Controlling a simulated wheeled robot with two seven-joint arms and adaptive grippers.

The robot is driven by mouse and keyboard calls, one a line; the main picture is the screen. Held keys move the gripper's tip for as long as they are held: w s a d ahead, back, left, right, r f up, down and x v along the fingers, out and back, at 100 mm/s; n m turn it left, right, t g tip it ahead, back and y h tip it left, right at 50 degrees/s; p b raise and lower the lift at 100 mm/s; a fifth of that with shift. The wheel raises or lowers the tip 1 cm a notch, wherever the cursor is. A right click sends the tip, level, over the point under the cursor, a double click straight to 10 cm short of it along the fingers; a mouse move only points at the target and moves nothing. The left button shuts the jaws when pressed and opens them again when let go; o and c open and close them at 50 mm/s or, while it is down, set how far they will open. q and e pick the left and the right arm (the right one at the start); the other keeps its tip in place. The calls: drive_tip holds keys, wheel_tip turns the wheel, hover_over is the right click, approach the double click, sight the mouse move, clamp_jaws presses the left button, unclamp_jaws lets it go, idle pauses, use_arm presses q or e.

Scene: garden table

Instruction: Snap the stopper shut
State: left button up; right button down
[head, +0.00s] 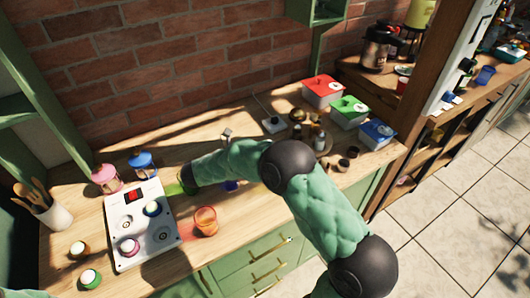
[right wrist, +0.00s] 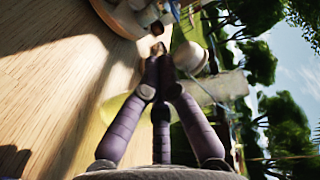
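A small pale stopper-like top with thin wire (head: 228,133) shows just above my right forearm in the head view. The body below it is hidden by the arm. In the right wrist view a clear yellow-green body, seemingly a bottle (right wrist: 117,108), stands behind my fingers. Whether its stopper is seated I cannot tell. My right gripper (right wrist: 158,57) has its purple fingers drawn together at the tips, with nothing visible between them. They overlap the yellow-green body in the picture; contact is unclear. My left gripper is out of view.
A white panel box (head: 160,235) with coloured jars stands left, an orange glass (head: 206,220) in front. A round tray of small jars (head: 325,146) and red, green and blue boxes (head: 350,112) are to the right. A brick wall closes the back.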

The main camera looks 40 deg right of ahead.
drive_tip(key=shift+w+r, duration=0.1)
drive_tip(key=shift+r, duration=0.05)
drive_tip(key=shift+w+r+p, duration=0.3)
drive_tip(key=shift+r+p, duration=0.05)
drive_tip(key=shift+r, duration=0.05)
drive_tip(key=shift+d+r, duration=0.1)
drive_tip(key=shift+r, duration=0.05)
idle(0.4)
drive_tip(key=shift+w+r+p, duration=0.3)
drive_tip(key=shift+r+p, duration=0.15)
drive_tip(key=shift+r, duration=0.15)
drive_tip(key=shift+r+p, duration=0.55)
drive_tip(key=shift+r, duration=0.2)
